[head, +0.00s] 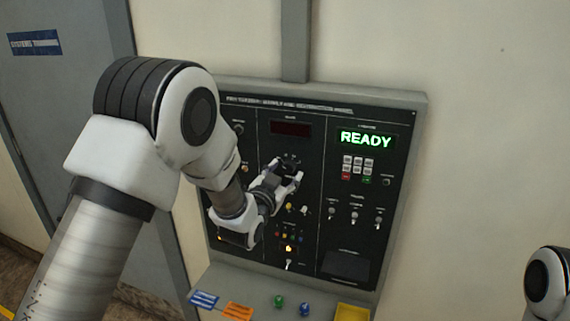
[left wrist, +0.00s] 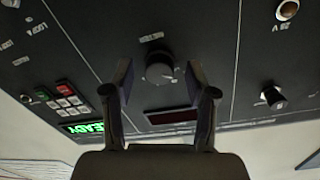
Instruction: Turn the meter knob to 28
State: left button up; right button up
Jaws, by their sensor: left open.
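The meter knob (head: 290,160) is a dark round knob in the panel's middle section, below a dark red meter display (head: 291,129). In the left wrist view the knob (left wrist: 159,67) shows upside down, with a small light mark near its edge. My left gripper (head: 285,178) is at the panel by this knob. In the left wrist view its two fingers stand open on either side of the knob, with the left gripper (left wrist: 160,76) showing a gap to it on both sides. The display (left wrist: 171,116) shows no readable number. My right gripper is not in view.
The panel's right section has a green READY display (head: 366,139), a keypad (head: 358,167) and several toggle switches (head: 354,216). Small lit switches sit below the knob.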

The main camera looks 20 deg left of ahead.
pick_arm(q)
jog(key=shift+w+r, duration=0.1)
jog(key=shift+w, duration=0.1)
grip_shut()
jog(key=m+b, duration=0.3)
jog(key=shift+f+b, duration=0.25)
jog(key=shift+b, duration=0.05)
jog(key=shift+m+b, duration=1.05)
jog(key=shift+m, duration=0.05)
jog(key=shift+r+m+b, duration=0.15)
jog(key=shift+m+b, duration=0.7)
jog(key=shift+m, duration=0.35)
